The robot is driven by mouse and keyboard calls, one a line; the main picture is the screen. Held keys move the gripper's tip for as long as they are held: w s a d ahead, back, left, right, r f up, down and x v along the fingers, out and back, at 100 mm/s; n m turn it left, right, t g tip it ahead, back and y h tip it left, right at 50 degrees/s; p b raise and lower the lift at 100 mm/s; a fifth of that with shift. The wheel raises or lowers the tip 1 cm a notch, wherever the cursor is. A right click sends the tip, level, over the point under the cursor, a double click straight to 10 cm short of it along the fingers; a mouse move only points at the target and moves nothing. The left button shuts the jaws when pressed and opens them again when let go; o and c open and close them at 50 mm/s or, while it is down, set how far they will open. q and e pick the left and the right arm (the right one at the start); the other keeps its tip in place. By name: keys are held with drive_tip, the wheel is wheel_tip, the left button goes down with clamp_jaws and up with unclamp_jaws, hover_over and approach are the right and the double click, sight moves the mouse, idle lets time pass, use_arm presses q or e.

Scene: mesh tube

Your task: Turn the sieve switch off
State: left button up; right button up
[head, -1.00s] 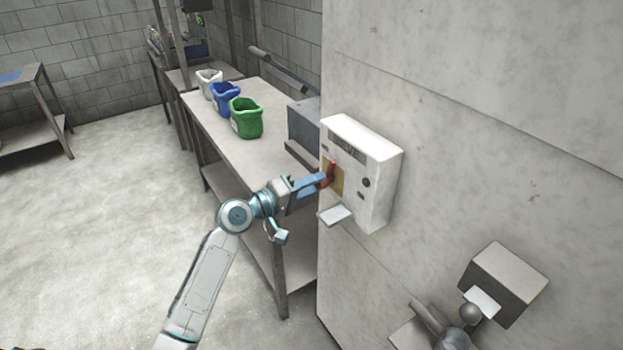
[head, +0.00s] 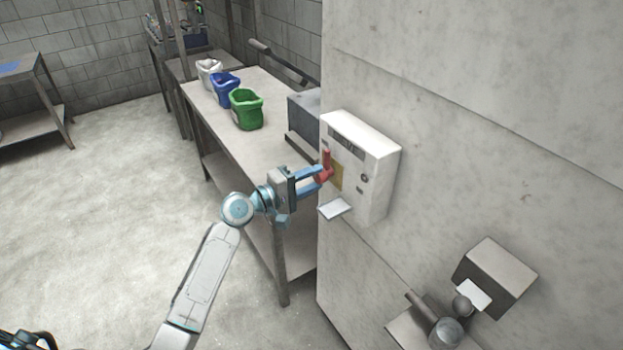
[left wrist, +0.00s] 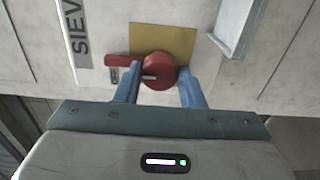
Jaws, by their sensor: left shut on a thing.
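The sieve switch is a red rotary knob (head: 323,174) with a handle, on a yellow plate (head: 337,177) on the front of a white control box (head: 362,165). In the head view the handle points up. In the left wrist view the knob (left wrist: 153,70) has its handle pointing left, beside the "SIEVE" label (left wrist: 77,35). My left gripper (head: 319,175) is at the switch, its blue fingers on both sides of the round red body, shut on it. The fingers (left wrist: 161,80) also show in the left wrist view. My right gripper is not clearly in view.
The white box is fixed to a big pale wall (head: 470,120). A small tray (head: 335,208) sticks out below it. A metal table (head: 200,110) on the left holds green (head: 246,108), blue (head: 225,88) and white (head: 208,72) bags. Another grey box (head: 495,277) is at lower right.

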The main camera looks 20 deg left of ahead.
use_arm(q)
drive_tip(key=o, duration=1)
drive_tip(key=shift+s+a+f, duration=0.1)
drive_tip(key=shift+s+a, duration=0.1)
drive_tip(key=shift+b+v, duration=2.2)
drive_tip(key=shift+v, duration=2.95)
